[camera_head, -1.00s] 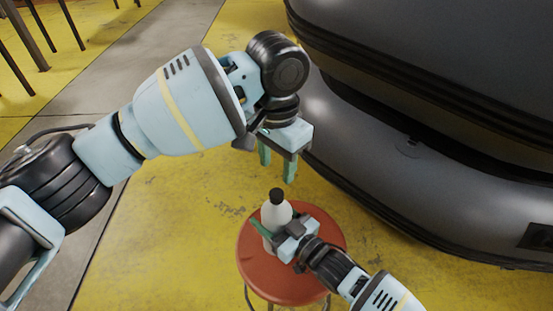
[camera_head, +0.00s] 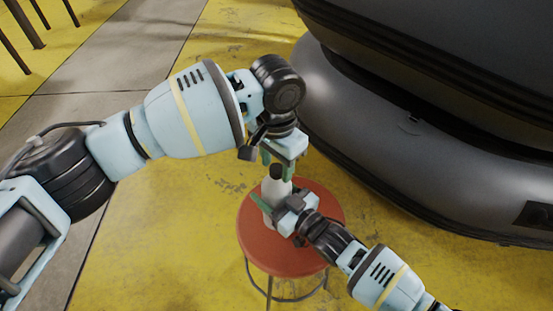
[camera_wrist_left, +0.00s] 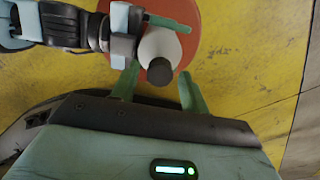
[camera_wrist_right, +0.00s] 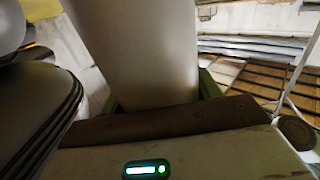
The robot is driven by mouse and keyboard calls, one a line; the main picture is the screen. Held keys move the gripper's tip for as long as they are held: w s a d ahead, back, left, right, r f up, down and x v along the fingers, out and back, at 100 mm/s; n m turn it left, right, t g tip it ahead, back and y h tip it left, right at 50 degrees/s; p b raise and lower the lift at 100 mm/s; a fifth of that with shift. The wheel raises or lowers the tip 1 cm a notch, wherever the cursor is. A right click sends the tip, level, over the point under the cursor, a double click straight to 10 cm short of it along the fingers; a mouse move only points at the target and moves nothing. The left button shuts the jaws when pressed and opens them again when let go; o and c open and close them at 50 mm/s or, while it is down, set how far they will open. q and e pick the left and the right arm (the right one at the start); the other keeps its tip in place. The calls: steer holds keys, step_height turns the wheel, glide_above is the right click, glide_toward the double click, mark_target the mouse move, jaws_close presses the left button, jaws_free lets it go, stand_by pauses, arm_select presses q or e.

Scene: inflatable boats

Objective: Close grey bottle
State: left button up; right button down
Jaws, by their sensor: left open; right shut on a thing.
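A light grey bottle (camera_head: 274,190) with a dark cap (camera_head: 277,171) stands on a round red stool (camera_head: 262,250). My right gripper (camera_head: 278,208) is shut on the bottle's body from the right. In the right wrist view the bottle (camera_wrist_right: 145,55) fills the space between the fingers. My left gripper (camera_head: 279,166) points down over the bottle's top and is open. In the left wrist view the cap (camera_wrist_left: 160,71) lies between the open left fingers (camera_wrist_left: 158,88), apart from both. The cap sits at the bottle's mouth; I cannot tell how tightly.
A large dark grey inflatable boat (camera_head: 400,130) stands close behind and to the right of the stool. Dark furniture legs (camera_head: 25,30) are at the far left. The yellow floor (camera_head: 150,250) around the stool is clear.

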arm_select(q)
jaws_close()
steer(key=shift+o, duration=0.7)
jaws_free()
step_height(320, 180, up, 12)
arm_select(e)
steer(key=shift+c, duration=1.3)
jaws_free()
